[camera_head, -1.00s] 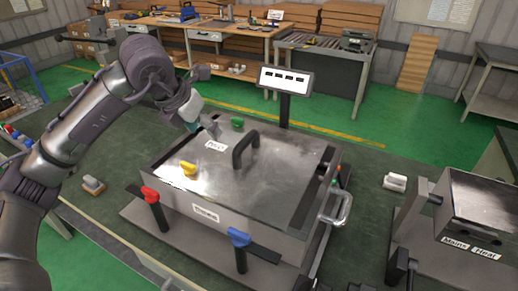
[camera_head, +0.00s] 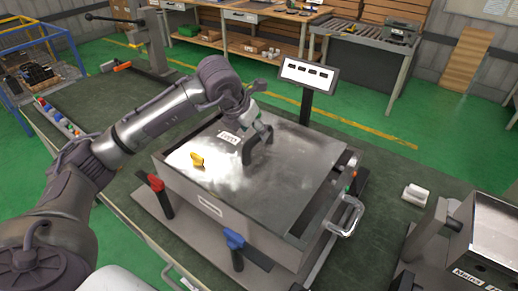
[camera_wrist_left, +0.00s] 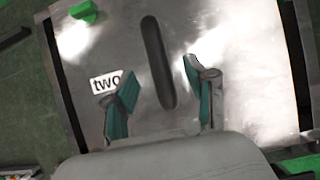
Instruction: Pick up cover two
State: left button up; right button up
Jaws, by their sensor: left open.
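Cover two (camera_head: 290,165) is a flat shiny metal lid on a large grey box. A label reading "two" (camera_wrist_left: 105,82) lies on it in the left wrist view. Its dark bar handle (camera_wrist_left: 157,50) stands up near the middle. My left gripper (camera_head: 258,138) is at the handle, partly hiding it in the head view. In the left wrist view the green-padded fingers of my left gripper (camera_wrist_left: 160,78) are spread apart, one on each side of the handle's line. They hold nothing. Whether they touch the handle cannot be told. My right gripper is not in view.
A red clamp (camera_head: 156,183) and a blue clamp (camera_head: 234,240) stand at the box's front. A display (camera_head: 307,75) on a post rises behind.

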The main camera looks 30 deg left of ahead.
aim_at(257, 135)
pick_arm(q)
jog(key=p+x, duration=0.2)
jog(key=x, duration=0.2)
jog(key=shift+w+a+f, duration=0.1)
jog(key=shift+w, duration=0.05)
jog(key=shift+w+f, duration=0.15)
jog(key=shift+f, duration=0.15)
jog(key=c, duration=0.4)
grip_shut()
jog(key=shift+w+r, duration=0.1)
jog(key=shift+r, duration=0.1)
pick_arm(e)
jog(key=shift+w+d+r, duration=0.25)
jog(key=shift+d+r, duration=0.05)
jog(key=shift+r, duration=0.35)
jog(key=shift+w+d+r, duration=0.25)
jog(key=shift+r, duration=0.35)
